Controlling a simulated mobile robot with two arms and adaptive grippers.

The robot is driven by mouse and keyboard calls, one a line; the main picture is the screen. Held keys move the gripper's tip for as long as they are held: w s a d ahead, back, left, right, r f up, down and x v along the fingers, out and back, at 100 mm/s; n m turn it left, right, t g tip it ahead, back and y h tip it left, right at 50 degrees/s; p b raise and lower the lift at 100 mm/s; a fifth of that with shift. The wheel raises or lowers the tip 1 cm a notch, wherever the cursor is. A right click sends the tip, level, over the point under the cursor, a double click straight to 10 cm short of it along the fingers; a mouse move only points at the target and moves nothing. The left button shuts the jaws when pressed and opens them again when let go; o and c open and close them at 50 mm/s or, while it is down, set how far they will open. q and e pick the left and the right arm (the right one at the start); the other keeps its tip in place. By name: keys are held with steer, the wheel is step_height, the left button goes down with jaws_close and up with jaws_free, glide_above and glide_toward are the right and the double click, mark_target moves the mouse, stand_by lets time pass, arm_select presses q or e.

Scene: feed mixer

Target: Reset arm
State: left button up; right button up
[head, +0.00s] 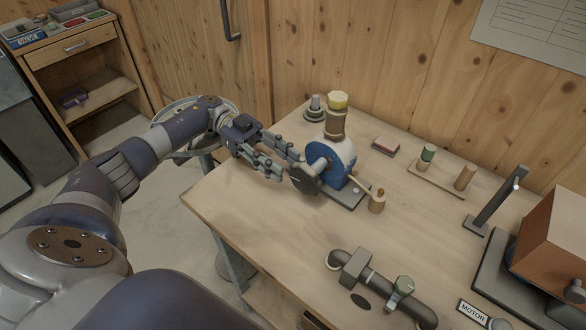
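My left arm comes in from the left and reaches over the table's left edge. My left gripper (288,167) is open, its two fingers spread apart and pointing right. The fingertips are just left of a small machine with a blue round housing (329,166) and a dark round part (305,180) on its near side. Nothing shows between the fingers. Whether a fingertip touches the machine I cannot tell. My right gripper is not in view.
A wooden wall stands behind. A shelf unit (80,62) is at the upper left.

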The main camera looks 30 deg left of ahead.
arm_select(q)
steer(key=shift+a, duration=0.6)
steer(key=shift+r, duration=0.15)
